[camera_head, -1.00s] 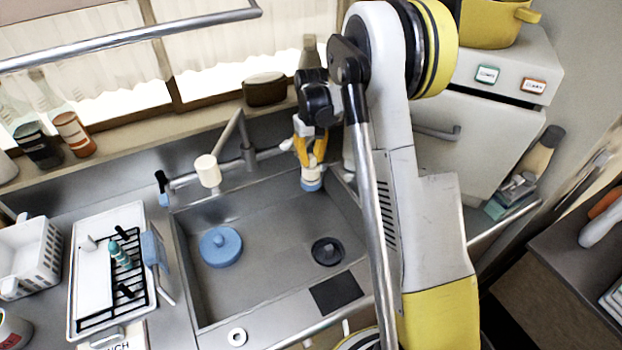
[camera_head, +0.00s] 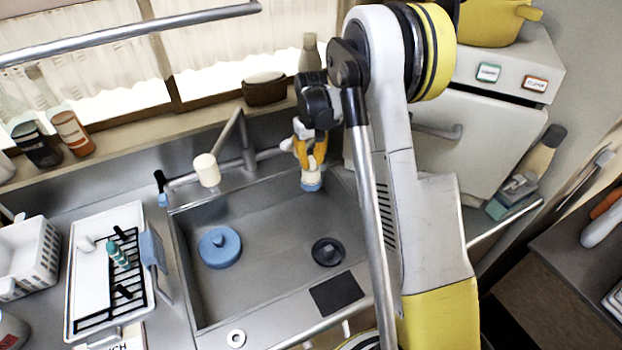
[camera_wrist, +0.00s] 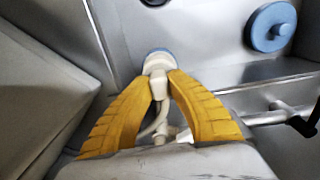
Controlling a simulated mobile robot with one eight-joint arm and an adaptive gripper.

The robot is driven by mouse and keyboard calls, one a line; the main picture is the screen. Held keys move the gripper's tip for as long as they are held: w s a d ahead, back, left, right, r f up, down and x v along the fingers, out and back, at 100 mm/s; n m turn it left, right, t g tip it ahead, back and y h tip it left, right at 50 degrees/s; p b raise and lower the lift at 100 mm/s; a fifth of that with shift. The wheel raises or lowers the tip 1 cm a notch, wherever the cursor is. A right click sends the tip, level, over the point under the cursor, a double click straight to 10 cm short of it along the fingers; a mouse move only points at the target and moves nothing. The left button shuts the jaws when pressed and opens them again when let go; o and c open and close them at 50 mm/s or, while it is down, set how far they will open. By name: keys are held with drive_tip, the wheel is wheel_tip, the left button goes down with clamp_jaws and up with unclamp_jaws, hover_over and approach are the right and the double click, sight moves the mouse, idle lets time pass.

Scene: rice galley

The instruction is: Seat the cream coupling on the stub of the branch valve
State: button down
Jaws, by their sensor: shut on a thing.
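My gripper (camera_head: 311,166) is over the back right part of the sink, its yellow fingers closed on a cream piece with a blue end, which I take for the cream coupling (camera_head: 311,178). In the wrist view the coupling (camera_wrist: 157,64) sits between the fingertips, blue end pointing away from my gripper. A grey pipe (camera_head: 268,154) runs along the sink's back to near my gripper; it also shows in the wrist view (camera_wrist: 268,117). Small pale fittings (camera_wrist: 160,137) show between and behind the fingers. I cannot tell which part is the branch valve's stub, or any contact with it.
The sink (camera_head: 270,250) holds a blue round lid-like piece (camera_head: 219,248) and a dark drain (camera_head: 327,252). A tap with a cream end (camera_head: 206,170) stands left of my gripper. A white tray (camera_head: 82,262) with a black rack lies on the left counter.

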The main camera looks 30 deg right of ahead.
drive_tip(key=shift+f, duration=0.35)
idle(0.3)
drive_tip(key=c, duration=1.3)
unclamp_jaws()
wheel_tip(320, 180, up, 12)
